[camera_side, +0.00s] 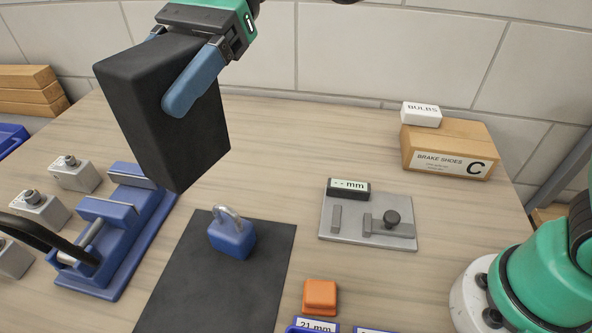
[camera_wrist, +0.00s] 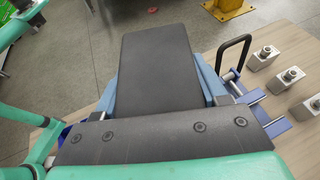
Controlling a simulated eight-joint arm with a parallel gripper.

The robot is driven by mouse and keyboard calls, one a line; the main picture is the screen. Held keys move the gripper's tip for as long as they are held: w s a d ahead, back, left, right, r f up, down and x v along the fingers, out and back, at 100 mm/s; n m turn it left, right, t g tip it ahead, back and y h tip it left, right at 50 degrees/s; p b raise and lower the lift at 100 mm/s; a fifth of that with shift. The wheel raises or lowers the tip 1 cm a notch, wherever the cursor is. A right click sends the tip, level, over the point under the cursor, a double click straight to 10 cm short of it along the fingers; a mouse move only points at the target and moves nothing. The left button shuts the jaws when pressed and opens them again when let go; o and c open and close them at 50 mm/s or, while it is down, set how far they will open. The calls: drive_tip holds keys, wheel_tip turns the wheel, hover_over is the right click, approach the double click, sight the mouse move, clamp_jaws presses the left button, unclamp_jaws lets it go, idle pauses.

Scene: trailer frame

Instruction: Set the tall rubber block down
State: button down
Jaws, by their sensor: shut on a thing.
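The tall rubber block (camera_side: 165,115) is black and box-shaped. In the side view it hangs tilted in the air at the upper left, above the wooden table. My gripper (camera_side: 195,85) is shut on its upper part, with one blue finger along the near side; the other finger is mostly hidden behind the block. In the wrist view the block (camera_wrist: 155,68) lies between the two blue fingers of my gripper (camera_wrist: 158,88), and its far end extends past them.
A black mat (camera_side: 215,290) bears a blue padlock (camera_side: 232,240). A blue vise (camera_side: 110,235) and several grey blocks stand left. A grey gauge plate (camera_side: 345,232), an orange block (camera_side: 320,296) and a brake shoes box (camera_side: 448,150) stand right. Bare table lies behind the mat.

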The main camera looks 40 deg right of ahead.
drive_tip(key=w+d+m+t+y, duration=0.2)
drive_tip(key=w+d+m+t, duration=0.35)
drive_tip(key=w+d, duration=0.6)
drive_tip(key=f, duration=0.6)
drive_tip(key=d+f, duration=0.1)
drive_tip(key=f, duration=0.6)
drive_tip(key=s+d+f, duration=0.1)
drive_tip(key=f, duration=0.6)
drive_tip(key=shift+s+d, duration=0.1)
drive_tip(key=shift+f, duration=0.15)
drive_tip(key=shift+c, duration=0.2)
unclamp_jaws()
drive_tip(key=shift+h, duration=0.3)
